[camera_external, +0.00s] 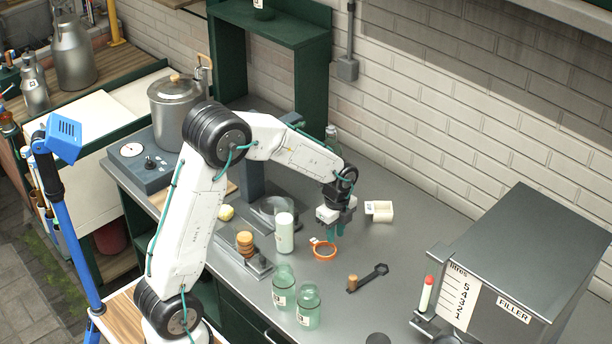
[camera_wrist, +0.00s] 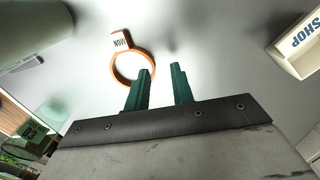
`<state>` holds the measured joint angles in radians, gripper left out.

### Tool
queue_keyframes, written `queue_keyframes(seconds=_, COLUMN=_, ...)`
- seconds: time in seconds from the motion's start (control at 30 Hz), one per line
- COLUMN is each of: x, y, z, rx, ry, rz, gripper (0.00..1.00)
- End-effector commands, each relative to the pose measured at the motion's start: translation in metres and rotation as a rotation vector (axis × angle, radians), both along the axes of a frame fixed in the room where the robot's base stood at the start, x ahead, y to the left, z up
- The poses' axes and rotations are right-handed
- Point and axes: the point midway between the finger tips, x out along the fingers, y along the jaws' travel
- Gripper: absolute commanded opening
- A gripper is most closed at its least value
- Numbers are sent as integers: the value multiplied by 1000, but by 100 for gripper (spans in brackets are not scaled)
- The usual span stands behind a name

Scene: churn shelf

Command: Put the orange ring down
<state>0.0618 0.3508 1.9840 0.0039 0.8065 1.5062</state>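The orange ring (camera_external: 323,257) lies on the grey counter, just below and left of my fingertips in the external view. In the wrist view the orange ring (camera_wrist: 114,72) has a white tag (camera_wrist: 121,41) reading "NOW", and its right edge is partly hidden by my left finger. My gripper (camera_external: 336,238) points down close over the counter. In the wrist view my gripper (camera_wrist: 161,68) has its two green fingers apart, with nothing between them.
A white "SHOP" box (camera_wrist: 300,42) stands to the right. A white bottle (camera_external: 284,233), green glass jars (camera_external: 284,287) and a dark wrench-like tool (camera_external: 370,277) surround the ring. The grey filler box (camera_external: 530,265) stands at right. The counter right of my gripper is largely clear.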

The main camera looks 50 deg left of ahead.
Motion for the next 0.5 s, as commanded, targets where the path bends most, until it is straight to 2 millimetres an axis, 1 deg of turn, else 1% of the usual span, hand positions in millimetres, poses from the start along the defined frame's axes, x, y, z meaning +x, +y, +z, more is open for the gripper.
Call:
queue_keyframes(seconds=0.03, x=1, y=0, z=12, rx=0, ry=-5, rz=0, gripper=24)
queue_keyframes(seconds=0.1, x=1, y=0, z=28, rx=0, ry=-5, rz=0, gripper=24)
queue_keyframes(seconds=0.3, x=0, y=0, z=69, rx=0, ry=-4, rz=0, gripper=24)
queue_keyframes(seconds=0.4, x=0, y=0, z=84, rx=0, ry=-2, rz=0, gripper=24)
queue_keyframes(seconds=0.5, x=0, y=0, z=93, rx=0, ry=-2, rz=0, gripper=24)
